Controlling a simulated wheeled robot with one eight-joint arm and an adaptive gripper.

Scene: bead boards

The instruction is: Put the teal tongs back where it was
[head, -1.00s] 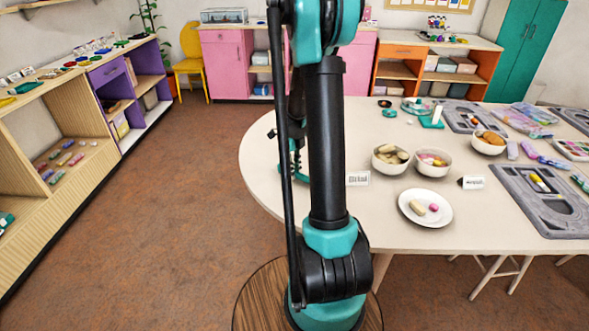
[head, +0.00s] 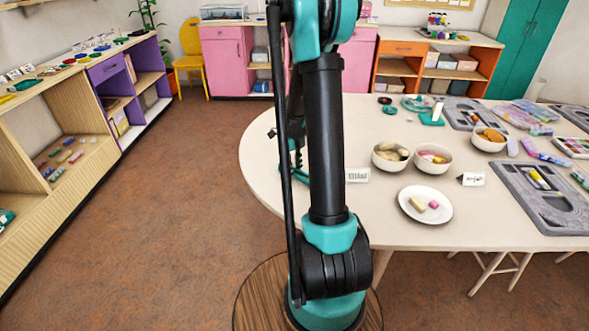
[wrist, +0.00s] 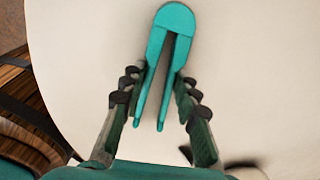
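The teal tongs (wrist: 172,20) show in the wrist view, with the rounded end away from me and both arms pointing back toward my gripper. My gripper (wrist: 160,78) has one finger along each side of the tongs. The fingertips appear to press on the sides of the tongs, close to the pale table top. Whether the tongs touch the table is hard to tell. In the head view, my gripper is at the table's left edge and is mostly hidden behind my arm; some teal (head: 301,177) shows there.
Shelves (head: 95,190) stand at far left. The table around the tongs looks mostly clear.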

